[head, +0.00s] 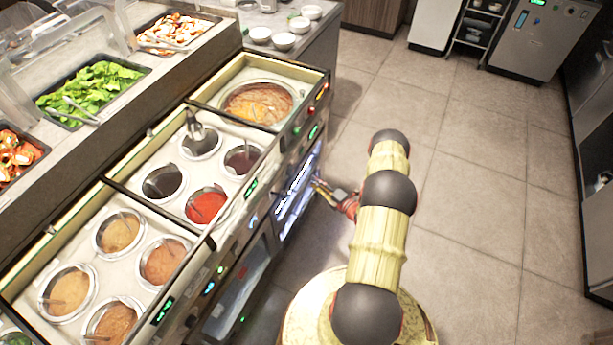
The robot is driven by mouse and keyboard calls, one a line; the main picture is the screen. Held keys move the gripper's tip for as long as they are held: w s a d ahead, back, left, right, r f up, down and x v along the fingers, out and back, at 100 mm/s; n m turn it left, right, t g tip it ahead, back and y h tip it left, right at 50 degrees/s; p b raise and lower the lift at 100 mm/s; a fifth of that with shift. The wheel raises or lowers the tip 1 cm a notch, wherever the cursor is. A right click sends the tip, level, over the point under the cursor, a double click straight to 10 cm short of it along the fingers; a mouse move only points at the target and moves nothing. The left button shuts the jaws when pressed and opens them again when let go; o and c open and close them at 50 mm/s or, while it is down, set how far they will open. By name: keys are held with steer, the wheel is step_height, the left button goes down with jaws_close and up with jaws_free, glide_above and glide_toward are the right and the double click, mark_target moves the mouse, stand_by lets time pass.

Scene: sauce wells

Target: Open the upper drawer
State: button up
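The front of the sauce counter has a drawer-like panel (297,188) with bright bluish-white reflections, below the wells at the counter's right end. It looks closed, but its edges and handle are hard to make out from this steep angle. I cannot tell an upper drawer from a lower one. My gripper (320,187) is at the end of my arm, right beside this panel and pointing left towards it. Its fingers are small and partly lost against the panel. I cannot tell whether they touch it or are open or shut.
The counter top holds several round sauce wells, including a red one (205,206) and a larger one (258,103). A ladle (194,126) stands in a dark well. Open tiled floor (470,190) lies right of my arm. Cabinets (540,40) stand at the back right.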

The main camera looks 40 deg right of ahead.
mark_target(308, 175)
steer(key=w, duration=0.3)
steer(key=w+f+b, duration=0.1)
steer(key=w, duration=0.2)
steer(key=shift+w+f, duration=0.15)
steer(key=shift+w, duration=0.15)
steer(key=shift+c, duration=0.8)
jaws_close()
